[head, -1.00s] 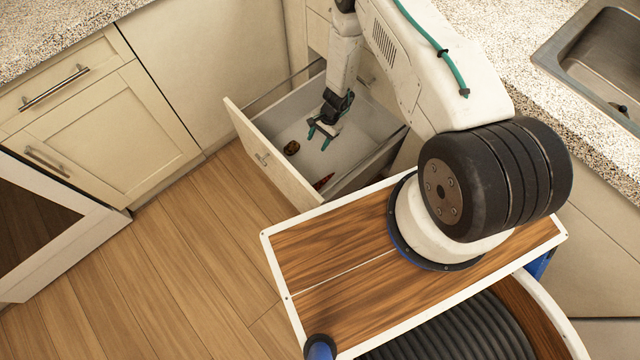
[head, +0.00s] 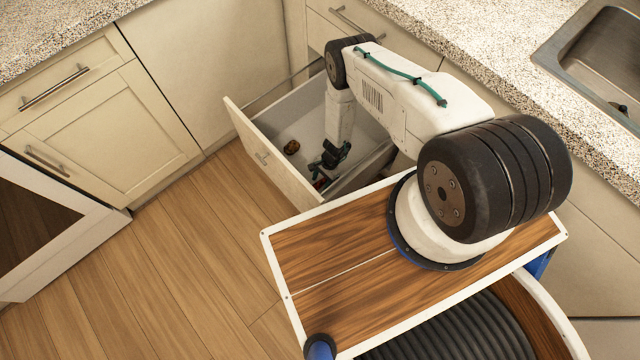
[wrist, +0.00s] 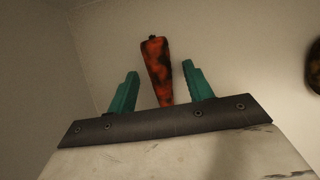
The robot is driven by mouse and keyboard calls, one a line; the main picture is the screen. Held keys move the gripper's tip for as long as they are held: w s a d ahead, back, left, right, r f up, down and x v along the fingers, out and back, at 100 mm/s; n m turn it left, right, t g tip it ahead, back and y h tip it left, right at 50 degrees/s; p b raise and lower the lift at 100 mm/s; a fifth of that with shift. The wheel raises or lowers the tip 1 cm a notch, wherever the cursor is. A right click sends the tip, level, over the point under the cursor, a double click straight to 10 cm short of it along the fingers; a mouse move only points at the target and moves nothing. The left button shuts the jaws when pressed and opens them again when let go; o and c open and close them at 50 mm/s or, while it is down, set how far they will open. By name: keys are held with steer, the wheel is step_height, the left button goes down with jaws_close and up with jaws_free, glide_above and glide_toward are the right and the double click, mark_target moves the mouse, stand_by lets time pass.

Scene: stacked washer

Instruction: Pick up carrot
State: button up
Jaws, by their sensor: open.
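The carrot (wrist: 157,68) is orange-red with dark patches and lies on the drawer floor. In the wrist view it shows between the two green fingertips of my gripper (wrist: 158,88), with a gap on each side. Its lower end is hidden behind the gripper's dark bar. My gripper is open. In the head view my gripper (head: 325,177) is low inside the open drawer (head: 262,165), near its front right corner. A small red bit of the carrot (head: 322,184) shows just below the fingers there.
A round brown item (head: 292,147) lies in the drawer to the left of my gripper; it also shows at the right edge of the wrist view (wrist: 314,66). Drawer walls stand close around my gripper. The counter (head: 500,40) with a sink (head: 600,60) is at the right.

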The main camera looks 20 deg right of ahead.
steer(key=shift+f, duration=0.1)
steer(key=shift+c, duration=0.3)
steer(key=c, duration=1)
